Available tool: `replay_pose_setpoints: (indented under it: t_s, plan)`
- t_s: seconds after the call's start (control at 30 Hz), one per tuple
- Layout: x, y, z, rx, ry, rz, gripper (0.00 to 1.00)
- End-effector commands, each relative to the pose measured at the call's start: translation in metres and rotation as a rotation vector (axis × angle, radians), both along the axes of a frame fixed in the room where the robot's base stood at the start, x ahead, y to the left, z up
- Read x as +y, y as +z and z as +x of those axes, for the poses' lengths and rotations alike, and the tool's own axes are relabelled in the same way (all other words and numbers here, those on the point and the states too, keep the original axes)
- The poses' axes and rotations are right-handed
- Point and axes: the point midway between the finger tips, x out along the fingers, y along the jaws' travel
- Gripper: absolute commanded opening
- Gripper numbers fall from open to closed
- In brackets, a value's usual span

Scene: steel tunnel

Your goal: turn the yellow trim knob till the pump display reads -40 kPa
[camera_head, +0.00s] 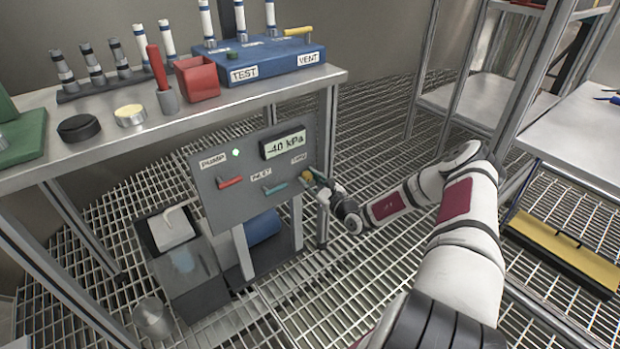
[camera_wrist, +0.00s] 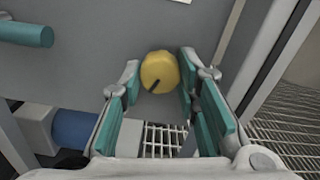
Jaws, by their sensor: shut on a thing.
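The grey pump panel (camera_head: 222,203) hangs under the bench, and its display (camera_head: 284,144) reads -40 kPa. The yellow trim knob (camera_wrist: 158,70) sits at the panel's right side, with a dark pointer mark toward its lower left in the wrist view. In the head view the knob (camera_head: 307,176) is partly hidden by my gripper (camera_head: 318,182). My gripper is shut on the knob, with teal-padded fingers on either side of it in the wrist view (camera_wrist: 160,74).
A red lever (camera_head: 230,182) and a teal lever (camera_head: 275,188) are on the same panel, left of the knob. A bench leg (camera_head: 326,140) stands close on the right. The bench top above holds a red bin (camera_head: 197,79) and a blue TEST/VENT block (camera_head: 270,62).

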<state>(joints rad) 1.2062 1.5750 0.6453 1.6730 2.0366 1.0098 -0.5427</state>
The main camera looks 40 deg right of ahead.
Motion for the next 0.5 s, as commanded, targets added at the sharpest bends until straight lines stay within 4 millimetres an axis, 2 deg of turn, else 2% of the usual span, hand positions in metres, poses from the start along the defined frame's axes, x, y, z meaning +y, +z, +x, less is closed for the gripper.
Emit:
replay_pose_setpoints:
  t_s: [0.13,0.17,0.23,0.5]
  plan:
    - [0.0001,-0.0004,0.0,0.0,0.0,-0.001,0.01]
    - [0.0001,-0.0004,0.0,0.0,0.0,-0.001,0.31]
    - [0.0001,-0.0004,0.0,0.0,0.0,-0.001,0.47]
    - [0.0,-0.0003,-0.0001,0.0,0.0,-0.001,0.49]
